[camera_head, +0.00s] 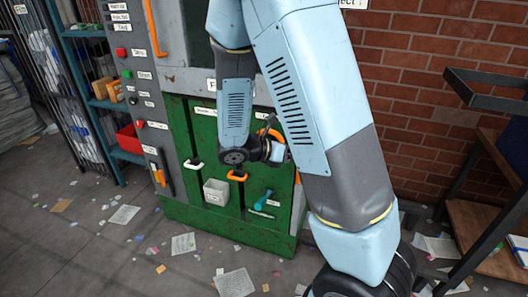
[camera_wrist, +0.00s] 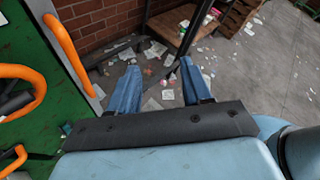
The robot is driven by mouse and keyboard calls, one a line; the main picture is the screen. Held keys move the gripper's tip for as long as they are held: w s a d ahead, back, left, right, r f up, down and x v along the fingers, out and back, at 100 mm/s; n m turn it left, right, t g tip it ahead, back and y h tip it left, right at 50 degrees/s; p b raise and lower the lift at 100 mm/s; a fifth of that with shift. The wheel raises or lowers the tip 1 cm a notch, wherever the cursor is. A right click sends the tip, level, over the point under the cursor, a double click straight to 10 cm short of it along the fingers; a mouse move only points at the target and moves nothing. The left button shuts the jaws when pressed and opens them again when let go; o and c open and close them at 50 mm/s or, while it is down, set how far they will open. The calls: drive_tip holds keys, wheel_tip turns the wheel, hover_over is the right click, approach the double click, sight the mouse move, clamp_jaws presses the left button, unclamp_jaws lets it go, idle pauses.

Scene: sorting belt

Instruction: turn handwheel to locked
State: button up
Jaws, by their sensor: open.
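The handwheel (camera_head: 270,134) is an orange ring on the green cabinet front in the head view, mostly hidden behind my arm. In the wrist view, an orange curved rim that looks like the handwheel (camera_wrist: 39,88) is at the left edge, cut off by the frame, with a dark spoke inside. My gripper (camera_wrist: 158,72) is open with its two blue fingers apart and nothing between them. It is beside the wheel, not around it, and points past the cabinet toward the floor and brick wall. I cannot read the wheel's locked mark.
An orange upright handle (camera_wrist: 68,52) stands close left of my fingers. A dark-framed wooden shelf (camera_head: 470,205) is at right. Papers litter the floor.

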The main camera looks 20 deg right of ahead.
drive_tip(key=w+a+f+n+t+y, duration=0.1)
drive_tip(key=w+a+f+n+t, duration=0.55)
drive_tip(key=n, duration=0.55)
drive_tip(key=w+a+f+n+t+y, duration=0.1)
drive_tip(key=w+a+f+n+t, duration=0.2)
drive_tip(key=a+f+n+t, duration=0.55)
drive_tip(key=w+d+r+n, duration=0.3)
drive_tip(key=w+d, duration=0.7)
drive_tip(key=shift+w+d+r+t, duration=0.2)
drive_tip(key=shift+w+d+t, duration=0.1)
drive_tip(key=shift+w+d, duration=0.05)
clamp_jaws()
drive_tip(key=shift+a, duration=0.1)
